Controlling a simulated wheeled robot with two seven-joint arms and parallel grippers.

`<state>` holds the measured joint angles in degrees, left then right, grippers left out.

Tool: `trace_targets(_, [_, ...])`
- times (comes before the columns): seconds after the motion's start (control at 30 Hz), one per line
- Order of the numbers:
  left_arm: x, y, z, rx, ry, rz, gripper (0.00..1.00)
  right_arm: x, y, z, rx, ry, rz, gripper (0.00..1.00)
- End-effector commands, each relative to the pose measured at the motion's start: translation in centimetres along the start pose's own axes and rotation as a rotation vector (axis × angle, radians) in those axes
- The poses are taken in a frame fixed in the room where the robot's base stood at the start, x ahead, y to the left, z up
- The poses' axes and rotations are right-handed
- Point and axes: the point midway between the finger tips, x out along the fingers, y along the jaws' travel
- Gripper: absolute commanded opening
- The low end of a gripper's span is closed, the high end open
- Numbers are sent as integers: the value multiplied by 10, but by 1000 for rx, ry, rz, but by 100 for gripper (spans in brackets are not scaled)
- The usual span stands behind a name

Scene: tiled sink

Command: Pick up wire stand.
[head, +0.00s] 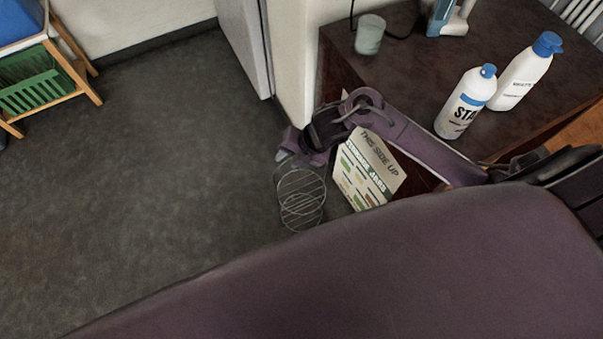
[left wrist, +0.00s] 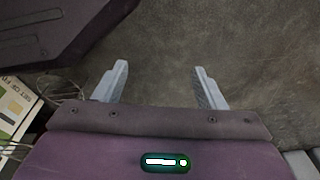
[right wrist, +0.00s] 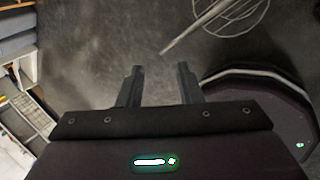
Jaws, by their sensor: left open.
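The wire stand (head: 301,198), made of thin metal rings, is low by the floor beside a printed box. My right gripper (head: 284,157) is just above its upper end in the head view. In the right wrist view, looped wires of the stand (right wrist: 240,30) show at the top right, outside the jaws. My right gripper (right wrist: 158,78) is open with nothing between its fingers. My left gripper (left wrist: 162,80) is open and empty over the floor; it does not show in the head view. Thin wires, probably of the stand, show at the left of the left wrist view.
The "storage jars" box (head: 366,172) stands right of the stand. A dark table (head: 400,80) holds two white bottles (head: 466,103) (head: 526,72) and a glass (head: 369,35). A wooden rack with a green basket (head: 38,92) is far left. Floor left of the stand is clear.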

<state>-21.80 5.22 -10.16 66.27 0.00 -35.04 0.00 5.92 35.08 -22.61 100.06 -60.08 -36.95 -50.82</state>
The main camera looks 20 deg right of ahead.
Motion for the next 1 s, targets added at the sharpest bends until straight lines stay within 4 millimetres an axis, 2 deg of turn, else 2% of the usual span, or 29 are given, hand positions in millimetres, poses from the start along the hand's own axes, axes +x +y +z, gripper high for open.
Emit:
trace_targets(0.3, [-10, 1, -21, 2, 4, 3, 64, 46, -7, 3, 5, 0, 1, 32])
trace_targets(0.43, [-16, 3, -25, 4, 0, 6, 64, 54, -7, 3, 4, -1, 0, 32])
trace_targets(0.63, [-17, 3, -25, 5, -1, 7, 64, 54, -6, 3, 3, -2, 0, 32])
trace_targets(0.67, [-17, 3, -25, 5, -1, 6, 64, 54, -6, 3, 3, -2, 0, 31])
trace_targets(0.9, [-17, 3, -25, 5, 0, 7, 64, 53, -6, 3, 4, -2, 0, 0])
trace_targets(1.0, [-17, 3, -25, 5, 0, 7, 64, 53, -6, 4, 4, -3, 0, 0])
